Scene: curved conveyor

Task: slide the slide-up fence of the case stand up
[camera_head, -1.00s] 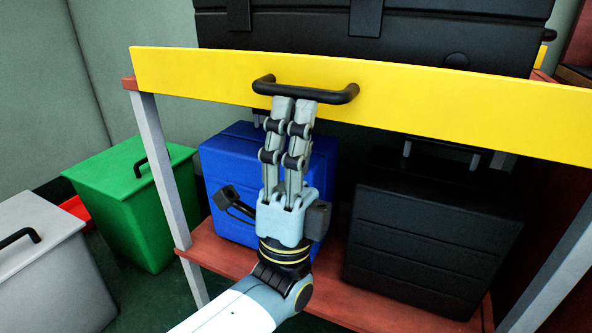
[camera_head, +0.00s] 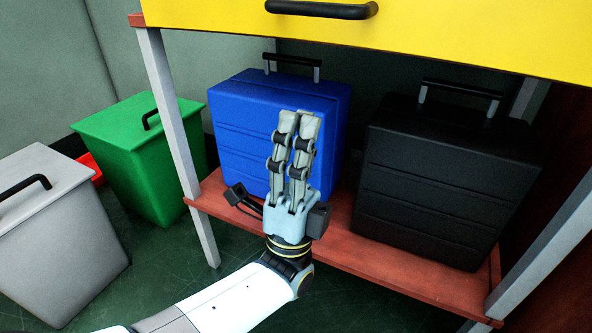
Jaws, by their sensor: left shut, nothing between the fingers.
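The yellow slide-up fence (camera_head: 420,32) of the case stand runs across the top of the view. Its black bar handle (camera_head: 322,10) is at the top edge. The case stand has grey legs (camera_head: 180,140) and a red-brown lower shelf (camera_head: 360,250). My left gripper (camera_head: 300,118) is shut and empty, fingers pointing up. It appears well below the handle, apart from it, in front of the blue case. My right gripper is not in view. The fence's top edge is mostly cut off by the frame.
A blue case (camera_head: 240,120) and a black case (camera_head: 440,180) stand on the lower shelf. A green bin (camera_head: 140,165) and a grey bin (camera_head: 60,240) with black handles stand on the floor at the left. Something red (camera_head: 92,168) lies behind the bins.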

